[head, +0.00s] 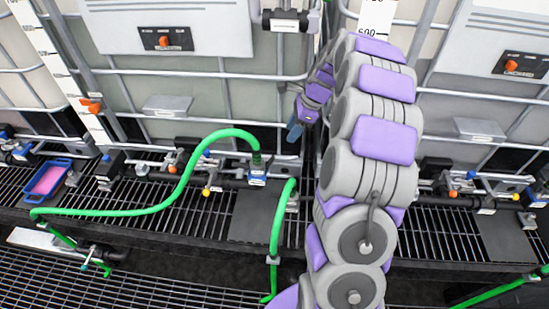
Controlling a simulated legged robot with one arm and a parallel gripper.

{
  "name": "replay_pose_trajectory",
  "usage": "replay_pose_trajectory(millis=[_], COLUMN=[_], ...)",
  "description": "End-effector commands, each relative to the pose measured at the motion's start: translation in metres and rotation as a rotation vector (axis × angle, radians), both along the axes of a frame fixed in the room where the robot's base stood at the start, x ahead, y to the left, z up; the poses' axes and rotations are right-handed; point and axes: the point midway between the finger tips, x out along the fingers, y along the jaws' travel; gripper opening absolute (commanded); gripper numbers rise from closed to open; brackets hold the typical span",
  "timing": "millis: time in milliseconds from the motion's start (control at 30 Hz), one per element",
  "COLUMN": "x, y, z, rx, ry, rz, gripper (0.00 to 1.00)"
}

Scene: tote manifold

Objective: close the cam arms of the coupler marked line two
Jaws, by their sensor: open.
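A coupler (257,178) with a blue and white body joins the end of a green hose (190,165) to the manifold, left of my arm. Its marking is too small to read, so I cannot tell whether it is line two. Its cam arms are too small to make out. My gripper (295,130) is open, above and to the right of this coupler and apart from it. My arm partly hides the gripper and the manifold behind it.
A second green hose (276,235) stands just left of my arm. A blue tray (48,178) with pink contents sits on the grating at left. Several valves with orange, yellow and blue parts line the manifold. Large caged totes (180,100) stand behind.

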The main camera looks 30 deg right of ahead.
Motion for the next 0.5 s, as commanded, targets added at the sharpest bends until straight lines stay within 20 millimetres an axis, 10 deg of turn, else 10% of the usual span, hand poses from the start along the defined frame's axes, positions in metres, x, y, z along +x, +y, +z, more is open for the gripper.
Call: replay_pose_trajectory(millis=[500], x=[0.017], y=[0.038], z=[-0.096], rx=[0.002], ry=[0.003], rz=[0.005], gripper=[0.47])
